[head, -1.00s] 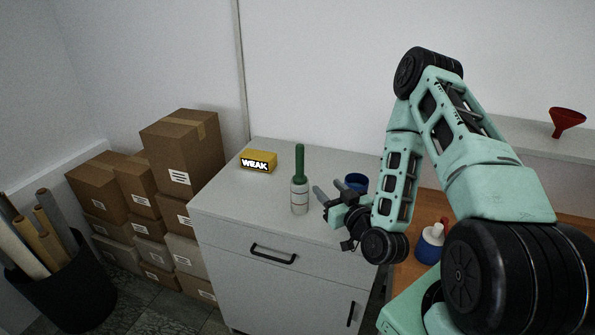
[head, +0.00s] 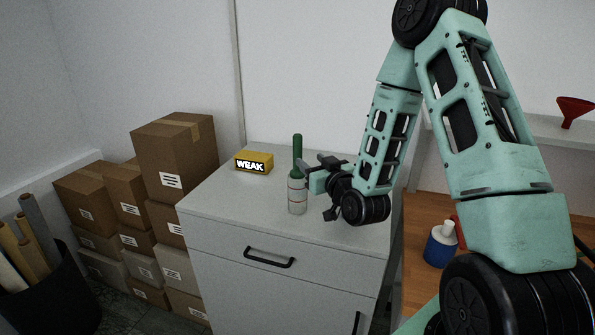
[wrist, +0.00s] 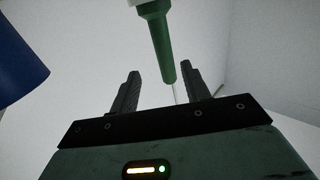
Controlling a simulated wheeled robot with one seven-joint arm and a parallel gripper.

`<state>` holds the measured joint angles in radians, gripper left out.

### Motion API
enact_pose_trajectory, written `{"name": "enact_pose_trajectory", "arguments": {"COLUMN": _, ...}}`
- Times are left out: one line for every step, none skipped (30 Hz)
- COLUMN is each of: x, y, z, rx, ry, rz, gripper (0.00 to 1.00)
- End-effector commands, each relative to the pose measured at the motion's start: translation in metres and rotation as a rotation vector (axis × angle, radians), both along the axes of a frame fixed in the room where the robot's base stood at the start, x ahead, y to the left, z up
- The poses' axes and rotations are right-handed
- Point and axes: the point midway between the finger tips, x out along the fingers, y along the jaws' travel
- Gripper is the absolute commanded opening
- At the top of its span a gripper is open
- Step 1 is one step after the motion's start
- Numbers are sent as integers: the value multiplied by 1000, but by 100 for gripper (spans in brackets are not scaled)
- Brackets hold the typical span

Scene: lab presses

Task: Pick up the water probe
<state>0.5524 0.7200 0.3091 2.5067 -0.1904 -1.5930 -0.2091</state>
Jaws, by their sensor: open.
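My gripper (head: 308,172) is at the right of the probe and bottle, close to where the handle meets the bottle. In the wrist view the green handle (wrist: 160,40) runs down toward the space between the two open fingers (wrist: 162,78). The fingers are apart and hold nothing. I cannot tell whether a finger touches the probe.
A yellow box marked WEAK (head: 254,163) sits at the back left of the cabinet top (head: 230,200). A blue container (wrist: 18,60) shows in the wrist view. Brown cartons (head: 175,160) are stacked left of the cabinet. A blue bottle (head: 440,246) stands on the wooden surface at right.

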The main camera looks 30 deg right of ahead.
Motion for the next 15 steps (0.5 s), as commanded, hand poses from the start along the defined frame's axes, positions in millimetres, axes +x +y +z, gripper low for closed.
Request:
{"name": "enact_pose_trajectory", "arguments": {"x": 7, "y": -1, "z": 3, "rx": 1, "ry": 0, "rz": 0, "gripper": 47}}
{"name": "enact_pose_trajectory", "arguments": {"x": 11, "y": -1, "z": 4, "rx": 1, "ry": 0, "rz": 0, "gripper": 47}}
{"name": "enact_pose_trajectory", "arguments": {"x": 15, "y": -2, "z": 3, "rx": 1, "ry": 1, "rz": 0, "gripper": 47}}
{"name": "enact_pose_trajectory", "arguments": {"x": 17, "y": -2, "z": 3, "rx": 1, "ry": 1, "rz": 0, "gripper": 47}}
{"name": "enact_pose_trajectory", "arguments": {"x": 20, "y": -2, "z": 2, "rx": 1, "ry": 1, "rz": 0, "gripper": 47}}
{"name": "enact_pose_trajectory", "arguments": {"x": 22, "y": -3, "z": 2, "rx": 0, "ry": 2, "rz": 0, "gripper": 47}}
{"name": "enact_pose_trajectory", "arguments": {"x": 23, "y": -3, "z": 2, "rx": 0, "ry": 1, "rz": 0, "gripper": 47}}
{"name": "enact_pose_trajectory", "arguments": {"x": 24, "y": -3, "z": 2, "rx": 0, "ry": 1, "rz": 0, "gripper": 47}}
{"name": "enact_pose_trajectory", "arguments": {"x": 26, "y": -3, "z": 2, "rx": 0, "ry": 1, "rz": 0, "gripper": 47}}
{"name": "enact_pose_trajectory", "arguments": {"x": 28, "y": -2, "z": 3, "rx": 0, "ry": 2, "rz": 0, "gripper": 47}}
{"name": "enact_pose_trajectory", "arguments": {"x": 31, "y": -2, "z": 3, "rx": 0, "ry": 2, "rz": 0, "gripper": 47}}
{"name": "enact_pose_trajectory", "arguments": {"x": 36, "y": -1, "z": 5, "rx": 0, "ry": 1, "rz": 0, "gripper": 47}}
{"name": "enact_pose_trajectory", "arguments": {"x": 40, "y": -1, "z": 5, "rx": 2, "ry": 2, "rz": -1, "gripper": 47}}
{"name": "enact_pose_trajectory", "arguments": {"x": 44, "y": 0, "z": 6, "rx": 2, "ry": 1, "rz": -1, "gripper": 47}}
{"name": "enact_pose_trajectory", "arguments": {"x": 49, "y": 0, "z": 6, "rx": 2, "ry": 2, "rz": -1, "gripper": 47}}
